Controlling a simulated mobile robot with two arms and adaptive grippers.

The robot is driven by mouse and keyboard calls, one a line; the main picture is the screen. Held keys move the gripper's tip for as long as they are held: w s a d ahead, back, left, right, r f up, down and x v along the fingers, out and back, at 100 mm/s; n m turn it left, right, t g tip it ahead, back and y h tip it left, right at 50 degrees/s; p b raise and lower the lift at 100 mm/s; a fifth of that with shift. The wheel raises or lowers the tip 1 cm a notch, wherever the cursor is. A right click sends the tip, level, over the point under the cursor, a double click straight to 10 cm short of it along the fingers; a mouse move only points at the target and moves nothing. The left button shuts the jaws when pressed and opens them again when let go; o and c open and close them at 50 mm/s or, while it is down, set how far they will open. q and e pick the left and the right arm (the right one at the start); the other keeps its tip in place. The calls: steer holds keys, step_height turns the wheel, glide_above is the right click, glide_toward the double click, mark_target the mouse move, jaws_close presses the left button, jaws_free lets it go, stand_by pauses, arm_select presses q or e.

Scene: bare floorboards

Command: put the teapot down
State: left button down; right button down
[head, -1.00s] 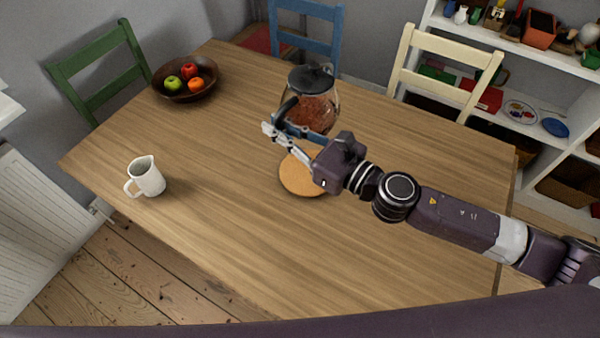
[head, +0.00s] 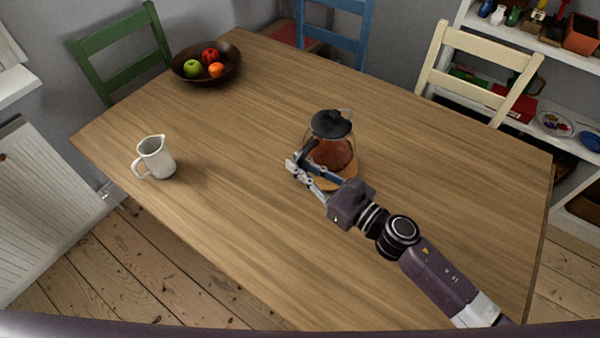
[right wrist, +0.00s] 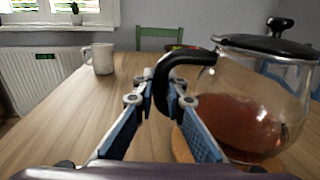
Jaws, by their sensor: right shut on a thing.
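The glass teapot (head: 341,154) has a black lid and handle and holds reddish-brown tea. It is upright over the round cork mat (head: 350,180) on the table, and hides most of the mat. I cannot tell for sure whether its base touches the mat. My right gripper (head: 303,165) is at the teapot's near left side, shut on its handle. In the right wrist view the fingers close on the black handle (right wrist: 171,80), with the teapot (right wrist: 245,110) to the right. My left gripper is not in view.
The wooden table (head: 230,180) has wide clear room around the teapot. A white jug (head: 156,157) stands at the left. A dark fruit bowl (head: 190,78) is at the far left. Green (head: 120,45), blue (head: 333,35) and cream (head: 480,70) chairs stand along the edges.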

steer(key=shift+f, duration=1)
steer(key=shift+f+b, duration=0.2)
steer(key=shift+b, duration=0.2)
steer(key=c, duration=2)
jaws_free()
steer(key=shift+f, duration=0.1)
